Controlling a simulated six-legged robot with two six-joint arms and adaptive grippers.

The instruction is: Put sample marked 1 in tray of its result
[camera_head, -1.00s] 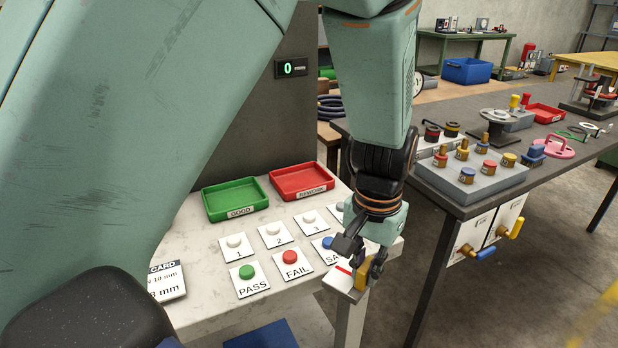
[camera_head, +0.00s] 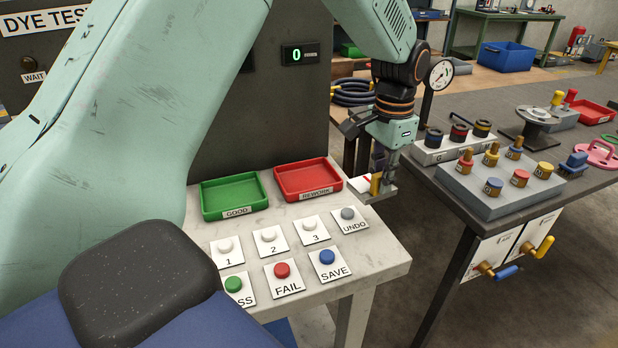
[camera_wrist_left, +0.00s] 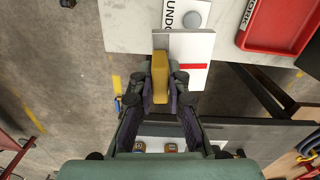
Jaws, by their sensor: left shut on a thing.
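My left gripper (camera_head: 379,172) is shut on the yellow grip of a sample, a pale plate with a red stripe (camera_head: 364,187). In the left wrist view the fingers (camera_wrist_left: 160,86) clasp the yellow grip (camera_wrist_left: 160,66), and the plate (camera_wrist_left: 196,80) juts beyond it. No number is readable on it. The plate is by the bench's right edge, just right of the red REWORK tray (camera_head: 331,193); its height above the bench is unclear. The green GOOD tray (camera_head: 236,213) stands left of the red one. Both trays look empty. My right gripper is not in view.
The pale bench (camera_head: 391,262) carries buttons 1, 2, 3, UNDO (camera_head: 348,214), PASS, FAIL (camera_head: 282,270) and SAVE. A dark panel with a display reading 0 (camera_head: 300,54) rises behind. A dark table (camera_head: 480,215) with a grey block of pegs (camera_head: 489,192) stands right, across a gap.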

